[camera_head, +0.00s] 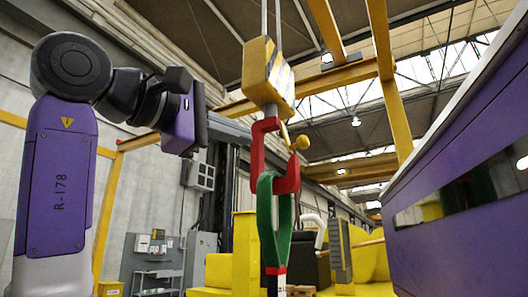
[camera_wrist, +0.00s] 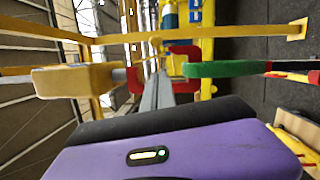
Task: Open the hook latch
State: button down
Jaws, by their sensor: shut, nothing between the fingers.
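A red hook (camera_head: 266,135) hangs under a yellow block (camera_head: 268,75). Its latch is a thin yellow lever with a round yellow knob (camera_head: 302,142) at the right of the hook mouth. A green sling loop (camera_head: 268,215) passes through the lower part of the hook. My gripper (camera_head: 240,132) reaches in from the left, its grey fingers shut and empty, the tips close to the hook. Contact with the latch cannot be told. The wrist view shows the red hook (camera_wrist: 135,78), yellow block (camera_wrist: 75,79) and green sling (camera_wrist: 215,69) sideways, with my grey fingers (camera_wrist: 160,78) near the hook.
A purple machine side (camera_head: 450,220) fills the right of the head view. Yellow beams (camera_head: 390,75) cross overhead. Yellow equipment (camera_head: 245,255) stands behind the sling, and grey cabinets (camera_head: 150,265) stand by the wall. Cables run up from the block.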

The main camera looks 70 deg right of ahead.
jog(key=shift+f+n, duration=0.2)
jog(key=shift+n, duration=0.2)
jog(key=shift+d, duration=0.1)
jog(key=p+x, duration=0.2)
jog(key=x, duration=0.8)
jog(key=shift+f+p, duration=0.15)
jog(key=shift+p, duration=0.25)
jog(key=shift+s+a+n+b, duration=0.25)
jog(key=shift+s+n+b, duration=0.6)
jog(key=shift+b, duration=0.3)
